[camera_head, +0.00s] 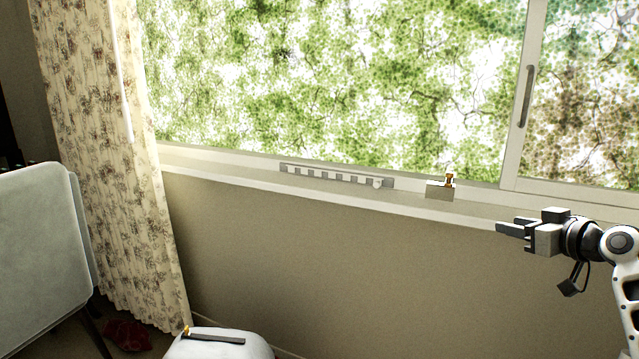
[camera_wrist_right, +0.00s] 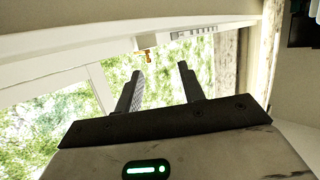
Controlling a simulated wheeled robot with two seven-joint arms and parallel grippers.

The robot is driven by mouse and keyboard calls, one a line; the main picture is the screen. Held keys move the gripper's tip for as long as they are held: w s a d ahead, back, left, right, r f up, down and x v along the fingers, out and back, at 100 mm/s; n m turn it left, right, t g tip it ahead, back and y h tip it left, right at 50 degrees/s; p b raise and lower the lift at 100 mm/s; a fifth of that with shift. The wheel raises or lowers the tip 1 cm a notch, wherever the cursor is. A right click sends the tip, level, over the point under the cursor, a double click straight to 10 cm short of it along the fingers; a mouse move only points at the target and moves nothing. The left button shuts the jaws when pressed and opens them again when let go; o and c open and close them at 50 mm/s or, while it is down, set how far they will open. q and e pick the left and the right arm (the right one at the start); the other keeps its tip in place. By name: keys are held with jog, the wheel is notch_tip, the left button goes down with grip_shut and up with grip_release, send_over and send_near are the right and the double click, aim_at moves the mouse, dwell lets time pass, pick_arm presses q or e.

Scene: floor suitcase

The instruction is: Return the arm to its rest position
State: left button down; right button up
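My right gripper (camera_head: 509,229) is at the right of the head view, in front of the wall just below the window sill, its fingers pointing left. In the right wrist view its two fingers (camera_wrist_right: 160,72) stand apart with nothing between them, so it is open and empty. My right arm (camera_head: 625,270) comes in from the right edge. My left gripper and left arm are not in view.
A small grey block with an orange figure (camera_head: 449,180) stands on the window sill (camera_head: 230,178), left of the gripper. A long grey slotted strip (camera_head: 335,176) lies farther left. A patterned curtain (camera_head: 105,150), a pale panel (camera_head: 40,250) and a white rounded object (camera_head: 215,349) are left and below.

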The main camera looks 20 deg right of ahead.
jog(key=s+a+f+n+g+p, duration=0.1)
jog(key=s+a+f+g+p, duration=0.15)
jog(key=a+f, duration=0.7)
jog(key=s+a+f+g+p, duration=0.1)
jog(key=s+a+f, duration=0.3)
jog(key=a+f, duration=0.55)
pick_arm(q)
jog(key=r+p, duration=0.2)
jog(key=p, duration=0.1)
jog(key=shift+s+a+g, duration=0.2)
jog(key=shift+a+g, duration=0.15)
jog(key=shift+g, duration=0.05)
pick_arm(e)
jog(key=s+a+f+y, duration=0.1)
jog(key=s+a, duration=0.6)
jog(key=a, duration=0.3)
jog(key=s+a+f+y, duration=0.1)
jog(key=s+a, duration=0.7)
jog(key=a, duration=0.3)
jog(key=shift+s+y, duration=0.25)
jog(key=shift+y, duration=0.15)
jog(key=shift+f+g, duration=0.15)
jog(key=shift+g, duration=0.1)
